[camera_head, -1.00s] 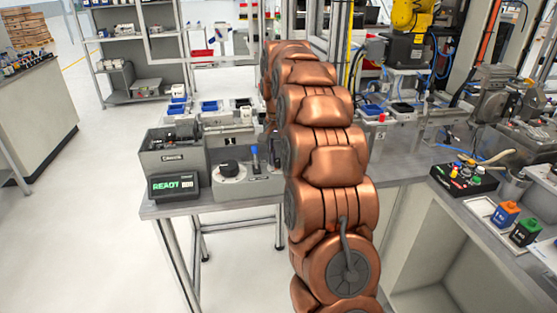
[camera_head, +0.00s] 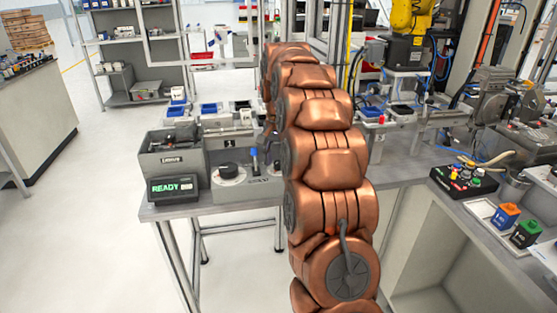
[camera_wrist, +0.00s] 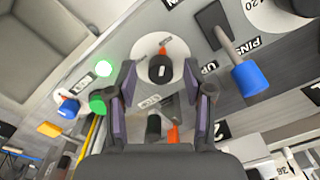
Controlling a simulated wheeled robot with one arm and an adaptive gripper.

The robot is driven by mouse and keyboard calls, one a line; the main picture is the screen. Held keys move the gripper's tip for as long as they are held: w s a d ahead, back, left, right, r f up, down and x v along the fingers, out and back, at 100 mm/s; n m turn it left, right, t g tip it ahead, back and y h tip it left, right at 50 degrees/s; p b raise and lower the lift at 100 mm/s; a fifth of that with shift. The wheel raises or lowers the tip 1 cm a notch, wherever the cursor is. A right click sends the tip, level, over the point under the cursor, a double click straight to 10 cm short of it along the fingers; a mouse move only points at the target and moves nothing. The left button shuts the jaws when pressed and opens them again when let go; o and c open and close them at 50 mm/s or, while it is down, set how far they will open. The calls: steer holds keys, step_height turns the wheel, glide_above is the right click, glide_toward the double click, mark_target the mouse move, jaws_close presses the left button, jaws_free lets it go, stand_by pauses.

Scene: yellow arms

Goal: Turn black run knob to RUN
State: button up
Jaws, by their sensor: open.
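The black run knob (camera_wrist: 161,68) sits on a round white dial with a red mark, in the upper middle of the wrist view. My gripper (camera_wrist: 167,92) is open, with one finger to each side below the knob in the picture. Nothing is held between the fingers. I cannot tell whether the fingertips reach down around the knob or stay above it. The dial's lettering is too small to read. In the head view my copper arm hides the gripper and apparently this knob.
In the head view, another black knob (camera_head: 228,170) on a white disc and a READY display (camera_head: 173,188) are left of my arm.

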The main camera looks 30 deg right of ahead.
mark_target(278, 162)
steer(key=shift+r, duration=3.7)
